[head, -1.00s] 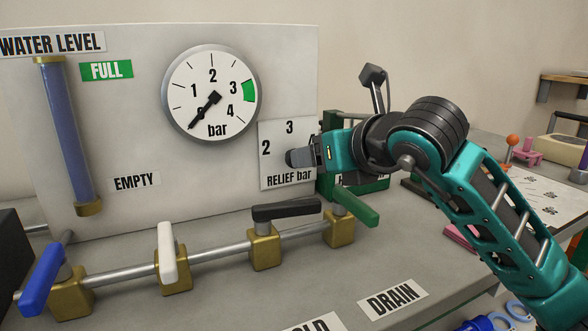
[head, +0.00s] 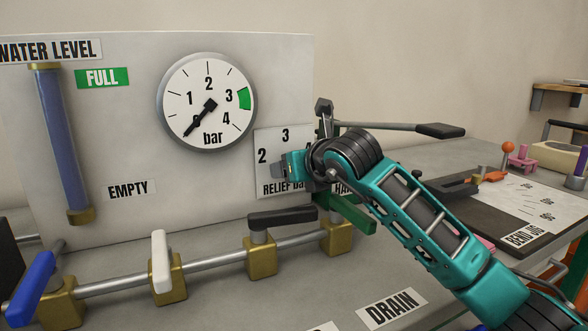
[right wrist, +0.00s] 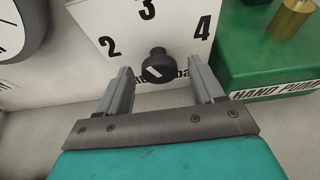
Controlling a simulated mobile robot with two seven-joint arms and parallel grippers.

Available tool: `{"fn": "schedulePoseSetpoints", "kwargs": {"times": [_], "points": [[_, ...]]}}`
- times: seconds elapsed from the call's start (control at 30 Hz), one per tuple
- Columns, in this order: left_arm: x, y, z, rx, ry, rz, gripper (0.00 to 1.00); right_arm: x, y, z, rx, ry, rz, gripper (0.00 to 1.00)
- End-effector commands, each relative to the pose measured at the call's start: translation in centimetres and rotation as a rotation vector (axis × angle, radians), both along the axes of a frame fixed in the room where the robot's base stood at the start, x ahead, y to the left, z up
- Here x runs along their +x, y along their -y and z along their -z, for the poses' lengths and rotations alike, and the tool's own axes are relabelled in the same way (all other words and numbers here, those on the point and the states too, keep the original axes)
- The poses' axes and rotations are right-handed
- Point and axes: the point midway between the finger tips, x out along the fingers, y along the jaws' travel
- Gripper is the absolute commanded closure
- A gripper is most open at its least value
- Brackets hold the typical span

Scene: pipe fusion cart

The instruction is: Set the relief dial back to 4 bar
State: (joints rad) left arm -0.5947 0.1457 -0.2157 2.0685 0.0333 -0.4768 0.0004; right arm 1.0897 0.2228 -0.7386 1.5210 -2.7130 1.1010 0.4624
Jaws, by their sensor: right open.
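The relief dial's black knob (right wrist: 157,66) sits on its white scale plate (head: 293,132), low between the printed 2, 3 and 4 in the right wrist view. A white mark shows on the knob, but I cannot tell which number it points to. My right gripper (right wrist: 161,70) is open, one finger left of the knob and one right, with gaps on both sides. I cannot tell how deep the knob sits between the fingers. In the head view my right gripper (head: 280,170) covers the knob and the 4. My left gripper is out of view.
The green hand pump (right wrist: 270,50) stands right of the dial, its black-gripped handle (head: 440,130) reaching right behind my right arm. The round gauge (head: 208,104) has its needle at the lower left. Valves, including one with a black lever (head: 283,217), line the pipe below.

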Motion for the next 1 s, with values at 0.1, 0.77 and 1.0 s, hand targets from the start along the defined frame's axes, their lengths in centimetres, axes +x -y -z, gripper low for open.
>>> {"fn": "schedulePoseSetpoints", "kwargs": {"times": [0.1,0.77,1.0], "points": [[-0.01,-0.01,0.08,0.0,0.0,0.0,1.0,0.52,-0.25,0.22,0.0,0.001,0.0,0.33],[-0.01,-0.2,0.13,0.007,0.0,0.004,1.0,0.7,-0.28,0.29,0.0,0.001,0.0,0.65],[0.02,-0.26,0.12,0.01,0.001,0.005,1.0,0.7,-0.27,0.3,0.0,0.001,0.0,0.88]]}}
